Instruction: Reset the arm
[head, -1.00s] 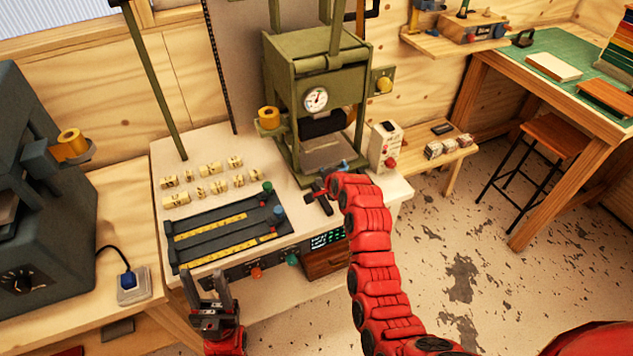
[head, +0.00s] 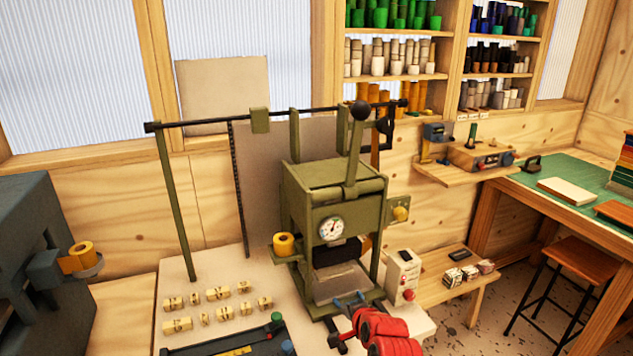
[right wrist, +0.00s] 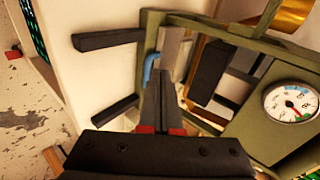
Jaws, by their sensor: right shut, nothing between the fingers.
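My right gripper (right wrist: 172,108) is shut and empty in the right wrist view, its dark fingers pointing towards the green press. In the head view my red right wrist is at the bottom, in front of the green press (head: 333,178). A blue handle (right wrist: 151,70) shows just beyond the fingertips; I cannot tell whether they touch it. Two dark bars (right wrist: 108,40) stick out from the press beside the fingers. The press's round gauge (right wrist: 290,102) is at the right. My left gripper is out of view.
A gold foil roll (head: 283,243) sits at the press's left side. Yellowish type blocks (head: 178,326) lie on the pale bench. A white control box (head: 403,275) stands right of the press. Shelves of coloured rolls (head: 390,57) are behind.

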